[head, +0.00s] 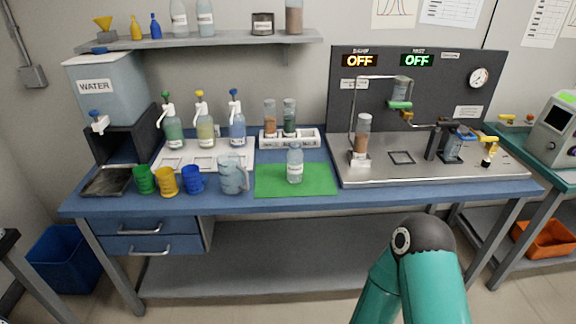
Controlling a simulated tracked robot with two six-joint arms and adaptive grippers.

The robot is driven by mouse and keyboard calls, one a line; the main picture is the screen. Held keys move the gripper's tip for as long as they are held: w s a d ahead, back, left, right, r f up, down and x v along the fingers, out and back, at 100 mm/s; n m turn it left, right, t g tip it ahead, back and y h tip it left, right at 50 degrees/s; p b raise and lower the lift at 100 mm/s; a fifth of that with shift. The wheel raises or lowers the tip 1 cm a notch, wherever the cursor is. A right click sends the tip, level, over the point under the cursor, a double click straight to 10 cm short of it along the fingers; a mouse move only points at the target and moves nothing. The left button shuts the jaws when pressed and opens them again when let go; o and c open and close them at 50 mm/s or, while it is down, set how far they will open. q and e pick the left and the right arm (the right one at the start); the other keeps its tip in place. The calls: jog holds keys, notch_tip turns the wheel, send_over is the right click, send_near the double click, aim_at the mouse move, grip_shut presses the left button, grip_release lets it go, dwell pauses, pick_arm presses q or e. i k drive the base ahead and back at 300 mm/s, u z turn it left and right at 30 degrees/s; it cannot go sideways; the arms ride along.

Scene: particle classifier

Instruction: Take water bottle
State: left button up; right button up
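A clear water bottle (295,166) stands upright on a green mat (265,186) in the middle of the blue bench. Its label is too small to read. Part of a teal arm of mine with a dark joint shows at the lower right, in front of the bench and apart from the bottle. Neither of my grippers is in view.
A measuring jug (232,175) stands just left of the mat, beside blue (193,180), yellow (166,182) and green cups (144,180). A white rack (290,140) with two vials is behind the bottle. A metal rig plate (430,170) lies to the right. The mat's front is clear.

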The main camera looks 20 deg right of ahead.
aim_at(294, 154)
jog(key=u, duration=0.05)
jog(key=i, duration=1)
jog(key=z, duration=0.05)
